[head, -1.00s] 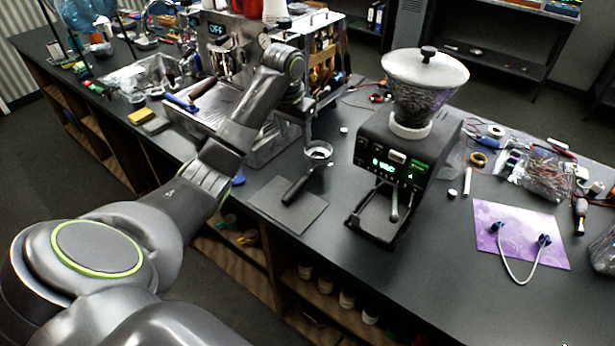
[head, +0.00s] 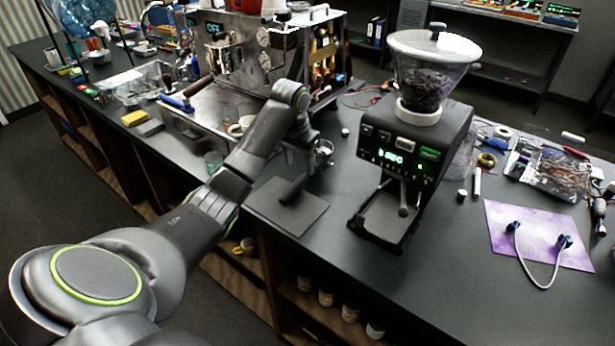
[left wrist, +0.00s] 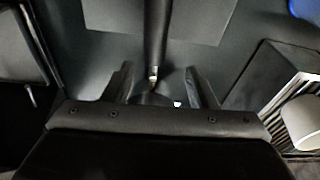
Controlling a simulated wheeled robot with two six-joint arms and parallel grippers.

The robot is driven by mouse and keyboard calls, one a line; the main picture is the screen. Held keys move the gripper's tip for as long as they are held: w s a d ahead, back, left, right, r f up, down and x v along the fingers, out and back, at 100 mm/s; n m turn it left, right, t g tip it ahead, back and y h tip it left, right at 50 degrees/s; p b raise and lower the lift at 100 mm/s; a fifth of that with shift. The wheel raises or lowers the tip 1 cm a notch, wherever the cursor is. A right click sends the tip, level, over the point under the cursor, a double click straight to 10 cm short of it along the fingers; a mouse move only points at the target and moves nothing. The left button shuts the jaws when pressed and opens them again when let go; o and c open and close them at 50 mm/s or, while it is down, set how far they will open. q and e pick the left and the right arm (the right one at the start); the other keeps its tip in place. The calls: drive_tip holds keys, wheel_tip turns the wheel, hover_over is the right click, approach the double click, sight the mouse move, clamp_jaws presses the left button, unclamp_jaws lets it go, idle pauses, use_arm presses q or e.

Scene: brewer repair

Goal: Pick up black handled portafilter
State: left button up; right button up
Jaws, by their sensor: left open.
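The portafilter has a black handle (head: 291,189) lying on a dark grey mat (head: 312,216) and a metal basket (head: 324,147) at its far end. My left gripper (head: 304,166) points down over the portafilter near where the handle meets the basket, and partly hides it. In the left wrist view the gripper (left wrist: 160,87) is open, with the black handle (left wrist: 157,35) running between its two fingers. The basket end is mostly hidden behind the gripper body there. I cannot tell whether the fingers touch the handle. My right gripper is not in view.
A coffee grinder (head: 415,140) stands close to the right of the portafilter. The espresso machine (head: 235,50) with its drip tray is behind and left. A purple mat (head: 540,235) with a white cable (head: 540,282) lies right.

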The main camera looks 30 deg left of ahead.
sight(303, 175)
use_arm(q)
drive_tip(key=f, duration=0.2)
drive_tip(key=f+p, duration=0.1)
drive_tip(key=f, duration=0.1)
drive_tip(key=shift+w+d+f, duration=0.1)
drive_tip(key=shift+d, duration=0.3)
drive_tip(key=shift+w+f, duration=0.1)
drive_tip(key=shift+f, duration=0.45)
drive_tip(key=shift+r, duration=0.1)
clamp_jaws()
